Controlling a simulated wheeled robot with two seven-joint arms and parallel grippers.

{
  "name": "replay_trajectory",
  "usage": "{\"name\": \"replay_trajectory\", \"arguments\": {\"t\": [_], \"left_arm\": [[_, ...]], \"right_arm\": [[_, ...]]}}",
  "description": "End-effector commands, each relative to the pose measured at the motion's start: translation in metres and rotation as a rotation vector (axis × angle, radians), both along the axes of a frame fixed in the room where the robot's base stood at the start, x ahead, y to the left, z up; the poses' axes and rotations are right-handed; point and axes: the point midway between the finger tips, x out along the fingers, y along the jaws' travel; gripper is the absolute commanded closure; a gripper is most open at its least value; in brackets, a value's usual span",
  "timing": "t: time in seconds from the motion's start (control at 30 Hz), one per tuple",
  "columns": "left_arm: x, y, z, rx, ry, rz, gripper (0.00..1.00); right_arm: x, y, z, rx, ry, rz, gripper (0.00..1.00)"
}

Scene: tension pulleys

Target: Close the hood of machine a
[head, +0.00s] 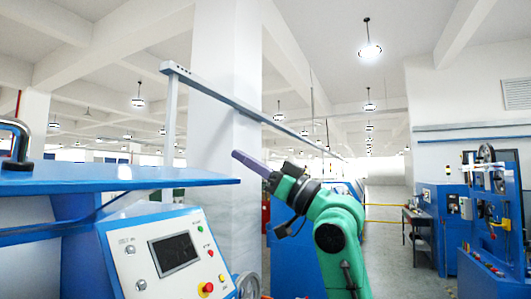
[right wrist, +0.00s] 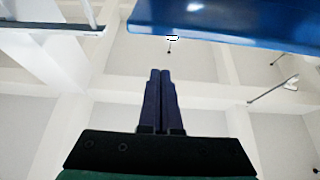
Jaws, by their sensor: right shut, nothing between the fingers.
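The blue hood (head: 120,177) of the machine at the left is a broad flat panel with a dark, curved handle (head: 17,140) on its top. It stands raised, with a gap under it above the white control panel (head: 170,252). In the right wrist view, a blue panel (right wrist: 240,22), likely the hood, crosses the top right. My right gripper (head: 236,154) is shut and empty, just right of the hood's right edge and slightly above it in the picture. Its closed fingers also show in the right wrist view (right wrist: 160,72), apart from the blue panel. My left gripper is not in view.
A grey overhead rail (head: 235,103) on a post runs behind the hood, near a white pillar (head: 232,60). Other blue machines (head: 435,225) stand far right. The floor (head: 400,270) between is clear.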

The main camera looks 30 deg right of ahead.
Motion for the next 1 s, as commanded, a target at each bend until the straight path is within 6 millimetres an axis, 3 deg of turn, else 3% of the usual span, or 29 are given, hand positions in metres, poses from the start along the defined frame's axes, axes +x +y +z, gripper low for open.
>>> {"name": "replay_trajectory", "arguments": {"t": [0.03, 0.1, 0.3, 0.67, 0.87, 1.0], "left_arm": [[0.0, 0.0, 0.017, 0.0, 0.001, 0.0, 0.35], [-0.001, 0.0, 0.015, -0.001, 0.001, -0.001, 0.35], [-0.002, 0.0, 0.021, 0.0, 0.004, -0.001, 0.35], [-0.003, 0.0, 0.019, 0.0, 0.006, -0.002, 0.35], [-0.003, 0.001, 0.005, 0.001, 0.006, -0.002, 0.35], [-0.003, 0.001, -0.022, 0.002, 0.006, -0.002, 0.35]], "right_arm": [[0.008, 0.006, 0.015, 0.0, 0.001, 0.004, 1.0], [0.012, 0.007, -0.007, 0.0, 0.006, 0.002, 1.0], [0.014, 0.009, -0.031, -0.001, 0.002, 0.0, 1.0], [0.014, 0.009, -0.036, 0.0, 0.0, 0.0, 1.0], [0.012, 0.007, -0.049, 0.007, -0.01, -0.001, 1.0], [0.009, 0.005, -0.074, 0.021, -0.034, 0.0, 1.0]]}}
